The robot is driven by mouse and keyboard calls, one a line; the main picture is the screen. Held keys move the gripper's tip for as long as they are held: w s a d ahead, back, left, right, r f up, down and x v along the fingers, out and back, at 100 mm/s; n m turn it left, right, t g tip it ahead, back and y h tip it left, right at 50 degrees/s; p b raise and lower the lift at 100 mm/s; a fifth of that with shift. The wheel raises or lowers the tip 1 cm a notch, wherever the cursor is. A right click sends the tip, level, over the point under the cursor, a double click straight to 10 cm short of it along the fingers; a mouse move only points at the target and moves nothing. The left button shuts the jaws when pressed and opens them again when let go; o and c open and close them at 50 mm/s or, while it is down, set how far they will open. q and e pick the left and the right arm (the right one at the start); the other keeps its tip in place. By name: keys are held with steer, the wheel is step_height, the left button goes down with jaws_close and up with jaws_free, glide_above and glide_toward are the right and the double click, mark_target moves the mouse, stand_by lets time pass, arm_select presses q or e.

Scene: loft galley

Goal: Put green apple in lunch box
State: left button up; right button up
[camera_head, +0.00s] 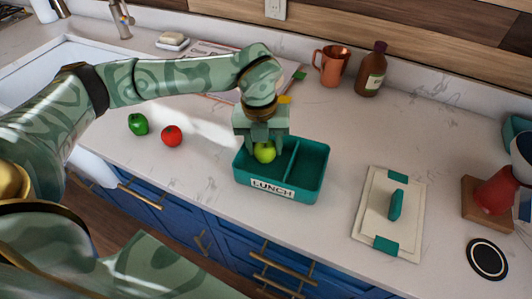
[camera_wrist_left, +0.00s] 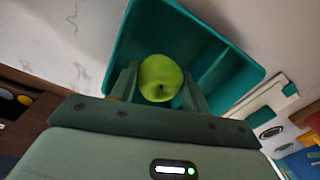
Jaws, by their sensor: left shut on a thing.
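The green apple (camera_head: 264,152) is between the fingers of my left gripper (camera_head: 265,141), which is shut on it. In the head view the apple shows over the left compartment of the teal lunch box (camera_head: 308,180), which has a divider and a LUNCH label. In the left wrist view the apple (camera_wrist_left: 160,78) sits between the two fingers, with the lunch box (camera_wrist_left: 150,28) behind it. I cannot tell whether the apple touches the box floor. My right gripper is not in view.
A green pepper (camera_head: 138,124) and a red tomato (camera_head: 172,136) lie left of the box. A cream lid with a teal handle (camera_head: 396,205) lies to the right. A copper mug (camera_head: 331,65) and brown bottle (camera_head: 371,70) stand behind. The counter's front edge is close to the box.

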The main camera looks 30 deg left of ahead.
mark_target(266, 154)
arm_select(q)
steer(key=shift+w+f+b, duration=0.15)
steer(key=shift+f+b, duration=0.05)
steer(key=shift+f, duration=0.7)
steer(key=shift+w+f+b, duration=0.1)
steer(key=shift+f+b, duration=0.05)
steer(key=shift+f, duration=0.75)
steer(key=shift+f, duration=0.15)
steer(key=o, duration=0.7)
steer(key=r, duration=0.4)
steer(key=r+p, duration=0.1)
steer(key=r, duration=0.3)
steer(key=r+p, duration=0.1)
steer(key=r, duration=0.3)
steer(key=shift+s+a+r, duration=0.2)
steer(key=shift+s+a, duration=0.05)
steer(key=shift+a, duration=0.1)
